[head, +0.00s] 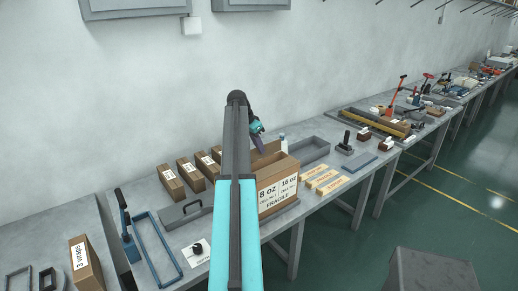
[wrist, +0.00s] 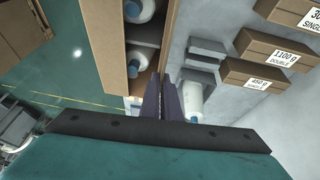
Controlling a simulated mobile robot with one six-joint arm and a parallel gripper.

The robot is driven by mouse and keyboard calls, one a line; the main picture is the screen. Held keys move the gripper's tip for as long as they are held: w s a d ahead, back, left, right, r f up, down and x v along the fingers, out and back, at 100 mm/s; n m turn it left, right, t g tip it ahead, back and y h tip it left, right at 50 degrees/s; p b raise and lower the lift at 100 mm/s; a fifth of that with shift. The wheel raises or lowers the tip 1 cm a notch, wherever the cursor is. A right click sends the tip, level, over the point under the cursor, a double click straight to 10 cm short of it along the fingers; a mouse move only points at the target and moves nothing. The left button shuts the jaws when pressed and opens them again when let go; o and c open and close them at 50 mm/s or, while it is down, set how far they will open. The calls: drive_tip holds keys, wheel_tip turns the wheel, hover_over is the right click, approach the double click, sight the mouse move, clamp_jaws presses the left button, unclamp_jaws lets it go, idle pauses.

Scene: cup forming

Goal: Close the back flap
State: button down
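The cardboard box (head: 278,196) stands on the bench, its printed front reading 8 OZ, 16 OZ and FRAGILE. Its top is open. A raised cardboard piece at its back, apparently the back flap (head: 268,148), shows beside my arm. My gripper (head: 260,143) is at the back of the box, near this piece. In the wrist view the box (wrist: 113,45) is open, with white bottles (wrist: 139,58) inside. My gripper's dark fingers (wrist: 161,84) are close together by the box's right edge. Contact with the flap cannot be told. My arm hides the box's left part.
Small labelled cartons (head: 171,182) stand left of the box along the wall. A grey tray (head: 308,151) and a white bottle (wrist: 190,101) are behind it. Wooden blocks (head: 320,180) lie to its right. A grey case (head: 184,214) lies to its left.

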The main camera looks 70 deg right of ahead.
drive_tip(key=shift+s+d+f, duration=0.1)
drive_tip(key=shift+d, duration=0.15)
drive_tip(key=shift+b, duration=0.4)
drive_tip(key=s+t+h+b, duration=0.1)
drive_tip(key=b, duration=0.1)
drive_tip(key=s+a+f+m+t+h+b, duration=0.1)
drive_tip(key=t+b, duration=0.1)
drive_tip(key=b, duration=0.1)
drive_tip(key=s+a+t+h+b, duration=0.1)
drive_tip(key=t+b, duration=0.1)
drive_tip(key=b, duration=0.1)
drive_tip(key=shift+f+h, duration=0.15)
drive_tip(key=shift+h, duration=0.15)
drive_tip(key=t+h+b, duration=0.1)
drive_tip(key=b, duration=0.1)
drive_tip(key=s+f+m+t+h+b, duration=0.1)
drive_tip(key=b, duration=0.1)
drive_tip(key=a+t+h+b, duration=0.1)
drive_tip(key=b, duration=0.2)
drive_tip(key=shift+s+f+m+t, duration=0.2)
drive_tip(key=shift+f+m+t, duration=0.1)
drive_tip(key=shift+f+t, duration=0.1)
drive_tip(key=b, duration=0.1)
drive_tip(key=t+h+b, duration=0.1)
drive_tip(key=b, duration=0.1)
drive_tip(key=shift+s+f, duration=0.2)
drive_tip(key=shift+f, duration=0.05)
drive_tip(key=shift+m+t+h, duration=0.3)
drive_tip(key=shift+t, duration=0.1)
